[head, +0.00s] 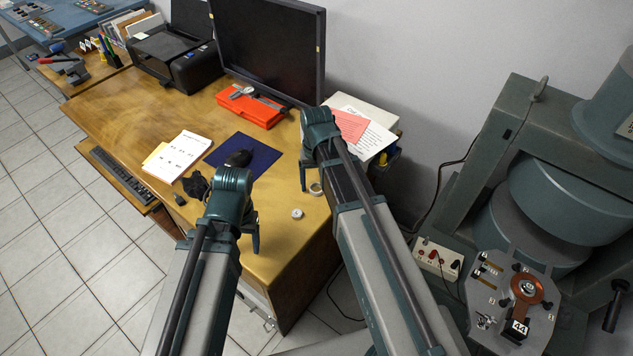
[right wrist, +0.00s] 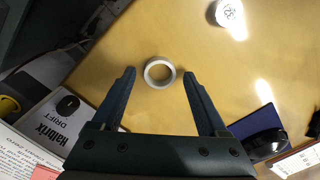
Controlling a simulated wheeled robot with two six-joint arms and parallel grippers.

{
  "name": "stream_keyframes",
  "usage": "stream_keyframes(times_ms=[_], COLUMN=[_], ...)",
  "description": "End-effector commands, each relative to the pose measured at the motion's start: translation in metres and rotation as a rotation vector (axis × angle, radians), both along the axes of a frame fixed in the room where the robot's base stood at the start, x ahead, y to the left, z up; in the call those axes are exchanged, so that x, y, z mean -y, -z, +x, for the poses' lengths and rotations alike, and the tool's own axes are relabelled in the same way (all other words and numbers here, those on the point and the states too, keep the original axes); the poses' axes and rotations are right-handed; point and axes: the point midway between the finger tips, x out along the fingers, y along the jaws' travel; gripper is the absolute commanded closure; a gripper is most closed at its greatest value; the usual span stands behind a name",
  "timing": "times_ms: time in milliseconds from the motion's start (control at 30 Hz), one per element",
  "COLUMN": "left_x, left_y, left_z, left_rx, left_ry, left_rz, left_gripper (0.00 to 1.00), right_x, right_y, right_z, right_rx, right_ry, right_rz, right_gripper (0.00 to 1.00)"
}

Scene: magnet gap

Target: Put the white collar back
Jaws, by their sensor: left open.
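The white collar (head: 316,188), a small open ring, lies flat on the wooden desk near its front right corner. In the right wrist view the collar (right wrist: 160,74) sits between the spread fingertips of my right gripper (right wrist: 159,73), with a gap on each side. My right gripper (head: 307,182) is open and empty; the arm hides part of it in the head view. My left gripper (head: 245,238) is open over the desk's front edge, partly hidden by its own arm. A small white disc (head: 297,213) with dark markings lies near the collar; it also shows in the right wrist view (right wrist: 230,13).
A dark mouse (head: 238,158) rests on a blue mat (head: 262,157). Behind are a red case (head: 250,108) with a caliper, a monitor (head: 268,45) and papers (head: 366,128). A large grey-green machine (head: 540,170) stands right, with a copper ring (head: 527,288) on its plate.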

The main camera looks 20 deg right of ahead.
Motion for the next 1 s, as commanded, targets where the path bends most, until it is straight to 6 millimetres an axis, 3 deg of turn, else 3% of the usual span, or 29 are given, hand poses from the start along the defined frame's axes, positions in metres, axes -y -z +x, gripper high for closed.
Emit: stream_keyframes(times_ms=[267,467,1000], left_x=[0.000,0.000,0.000], left_y=[-0.004,-0.020,-0.098], left_z=[0.000,0.000,0.000], left_rx=[0.000,0.000,0.000], left_ry=[0.000,0.000,-0.001], left_rz=[0.000,0.000,0.000], left_gripper=[0.31,0.31,0.31], right_x=[0.000,0.000,0.000], right_y=[-0.004,-0.020,-0.098], right_z=[0.000,0.000,0.000], right_rx=[0.000,0.000,0.000], right_ry=[0.000,0.000,0.000], right_rz=[0.000,0.000,0.000], right_gripper=[0.24,0.24,0.24])
